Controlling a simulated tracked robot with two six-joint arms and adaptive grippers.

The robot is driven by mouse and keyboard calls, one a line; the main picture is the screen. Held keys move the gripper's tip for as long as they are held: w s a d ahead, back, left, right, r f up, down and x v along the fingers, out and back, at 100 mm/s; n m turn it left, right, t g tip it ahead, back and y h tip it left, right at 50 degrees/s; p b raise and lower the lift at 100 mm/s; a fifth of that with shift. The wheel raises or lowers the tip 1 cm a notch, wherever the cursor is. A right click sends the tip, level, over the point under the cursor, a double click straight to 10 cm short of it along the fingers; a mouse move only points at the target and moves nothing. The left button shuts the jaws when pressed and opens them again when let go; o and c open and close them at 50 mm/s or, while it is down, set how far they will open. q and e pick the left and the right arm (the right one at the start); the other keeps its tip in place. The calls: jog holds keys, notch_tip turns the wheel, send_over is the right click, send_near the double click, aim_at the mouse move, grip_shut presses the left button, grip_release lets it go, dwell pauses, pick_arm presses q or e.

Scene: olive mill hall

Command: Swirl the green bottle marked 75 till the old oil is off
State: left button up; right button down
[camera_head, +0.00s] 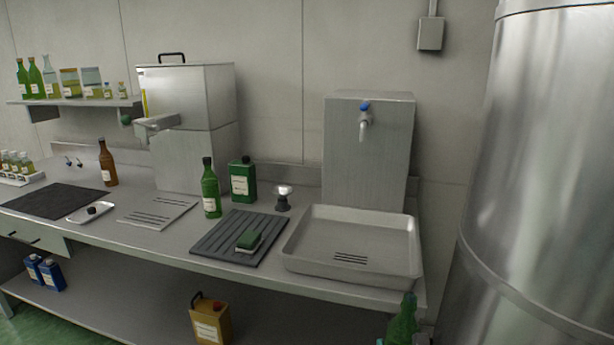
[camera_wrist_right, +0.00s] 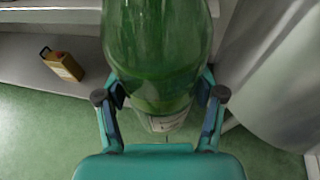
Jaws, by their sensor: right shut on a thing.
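A green glass bottle (camera_head: 403,322) stands at the bottom right of the head view, in front of the counter's front edge. In the right wrist view the green bottle (camera_wrist_right: 158,45) fills the top middle, with a pale label low on it that I cannot read. My right gripper (camera_wrist_right: 162,93) is shut on it, one finger on each side. Whether old oil is inside does not show. A second green bottle (camera_head: 210,190) stands upright on the counter; its label is too small to read. My left gripper is not in view.
A shallow metal basin (camera_head: 300,262) sits below a blue-handled tap (camera_head: 365,118). A yellow can (camera_head: 209,322) stands on the lower shelf.

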jog(key=shift+n+y, duration=0.3)
jog(key=shift+y, duration=0.1)
jog(key=f, duration=0.4)
jog(key=shift+w+d+f+p, duration=0.1)
jog(key=shift+d+f+p, duration=0.2)
jog(key=shift+f, duration=0.1)
jog(key=shift+a+f, duration=0.1)
jog(key=shift+f, duration=0.55)
jog(key=a, duration=0.7)
jog(key=d, duration=0.8)
jog(key=shift+f, duration=0.2)
jog(key=shift+a, duration=4.05)
jog(key=d, duration=0.7)
jog(key=shift+d, duration=0.4)
jog(key=shift+a+r, duration=0.1)
jog(key=shift+a, duration=0.3)
jog(key=shift+d, duration=0.2)
jog(key=shift+a, duration=0.1)
